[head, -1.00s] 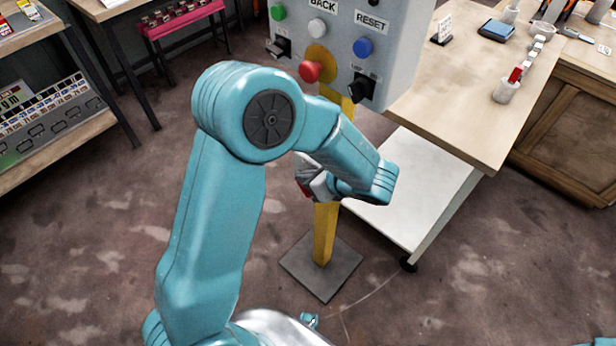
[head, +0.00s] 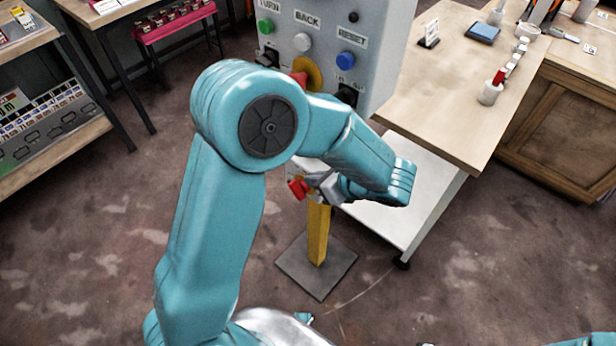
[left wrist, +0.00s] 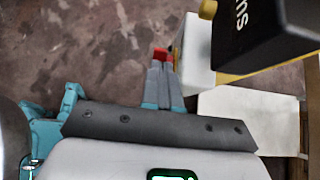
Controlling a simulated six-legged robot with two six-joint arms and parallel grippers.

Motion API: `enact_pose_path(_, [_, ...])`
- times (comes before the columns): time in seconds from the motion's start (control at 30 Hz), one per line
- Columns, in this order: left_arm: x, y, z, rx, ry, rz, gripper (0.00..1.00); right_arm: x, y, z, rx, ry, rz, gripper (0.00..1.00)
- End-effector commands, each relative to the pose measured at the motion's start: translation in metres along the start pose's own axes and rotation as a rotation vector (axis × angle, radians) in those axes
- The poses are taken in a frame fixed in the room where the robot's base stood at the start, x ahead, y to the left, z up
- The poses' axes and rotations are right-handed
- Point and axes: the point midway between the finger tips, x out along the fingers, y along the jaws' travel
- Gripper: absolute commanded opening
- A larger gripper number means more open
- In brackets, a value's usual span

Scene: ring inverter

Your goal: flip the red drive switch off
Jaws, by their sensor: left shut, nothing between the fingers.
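Black switches, one at the left (head: 268,56) and one at the right (head: 348,93), sit low on the panel. My right gripper is out of view.
A black box (left wrist: 262,30) with white lettering and a pale block (left wrist: 196,55) are close right of the fingers in the wrist view. The wooden table (head: 440,110) stands right of the panel. Open floor (head: 90,240) lies left.

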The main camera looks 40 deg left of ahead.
Motion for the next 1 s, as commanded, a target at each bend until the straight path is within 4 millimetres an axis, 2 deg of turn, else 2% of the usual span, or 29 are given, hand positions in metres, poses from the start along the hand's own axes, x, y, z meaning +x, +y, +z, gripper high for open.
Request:
enact_pose_path(0.2, [-0.04, 0.0, 0.011, 0.0, 0.001, -0.002, 0.0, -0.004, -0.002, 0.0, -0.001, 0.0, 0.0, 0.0])
enact_pose_path(0.4, [-0.061, 0.001, 0.016, 0.003, 0.002, 0.003, 0.0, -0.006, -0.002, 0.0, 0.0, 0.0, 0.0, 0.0])
enact_pose_path(0.83, [-0.066, 0.002, 0.015, 0.005, 0.001, 0.004, 0.0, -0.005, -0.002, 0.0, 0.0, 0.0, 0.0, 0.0])
enact_pose_path(1.0, [-0.067, -0.002, -0.009, 0.002, -0.004, -0.003, 0.0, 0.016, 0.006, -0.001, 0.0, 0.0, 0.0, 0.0])
